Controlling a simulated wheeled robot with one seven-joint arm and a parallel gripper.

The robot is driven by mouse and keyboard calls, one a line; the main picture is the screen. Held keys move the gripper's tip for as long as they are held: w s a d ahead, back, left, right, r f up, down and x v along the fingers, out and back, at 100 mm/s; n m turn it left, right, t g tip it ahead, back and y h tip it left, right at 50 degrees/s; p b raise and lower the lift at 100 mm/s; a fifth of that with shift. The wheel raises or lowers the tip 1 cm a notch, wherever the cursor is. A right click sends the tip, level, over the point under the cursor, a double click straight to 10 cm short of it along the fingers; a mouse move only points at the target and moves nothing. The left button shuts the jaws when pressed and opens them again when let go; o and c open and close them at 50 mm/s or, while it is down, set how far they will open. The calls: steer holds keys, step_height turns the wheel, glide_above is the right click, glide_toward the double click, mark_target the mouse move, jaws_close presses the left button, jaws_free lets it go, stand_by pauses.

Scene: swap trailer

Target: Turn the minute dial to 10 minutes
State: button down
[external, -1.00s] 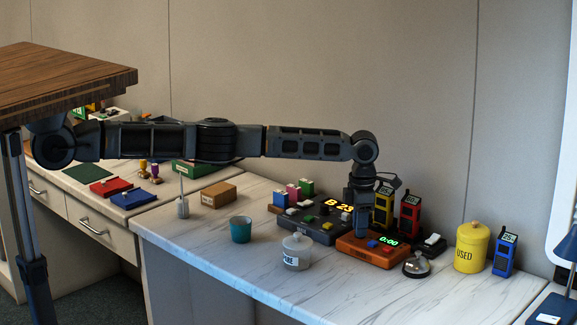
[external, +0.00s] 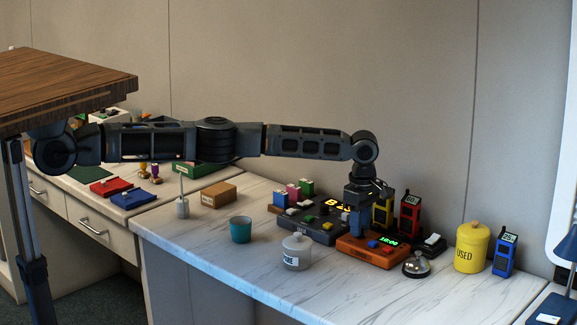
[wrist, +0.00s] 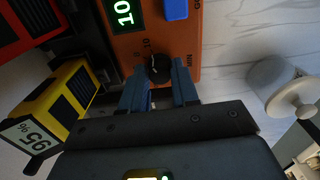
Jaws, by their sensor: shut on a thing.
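The orange timer box (external: 392,258) stands on the marble-topped desk. It also shows in the wrist view (wrist: 123,45). Its black minute dial (wrist: 157,68) has a light pointer mark and printing reading "10" and "MIN" beside it. My gripper (wrist: 158,85) has its blue fingers shut on the dial, one on each side. In the external view my gripper (external: 358,232) points straight down onto the box and hides the dial. The green display (external: 389,240) appears to read 10:00, and "10" shows on it in the wrist view (wrist: 123,12). A blue button (wrist: 176,9) sits beside the display.
A dark box (external: 322,236) with coloured buttons stands left of the timer. Yellow (external: 382,208) and red (external: 409,216) handsets stand behind it. A bell (external: 416,265), yellow canister (external: 472,246), glass jar (external: 297,253) and teal cup (external: 240,230) stand around. The desk's front strip is clear.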

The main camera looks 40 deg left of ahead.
steer(key=shift+w+r+m, duration=0.1)
steer(key=shift+r+m, duration=0.1)
steer(key=shift+m, duration=0.3)
steer(key=c, duration=0.8)
jaws_free()
steer(key=shift+f, duration=0.15)
steer(key=shift+c, duration=0.2)
step_height(320, 180, up, 8)
steer(key=shift+f+p, duration=0.1)
steer(key=shift+p, duration=0.45)
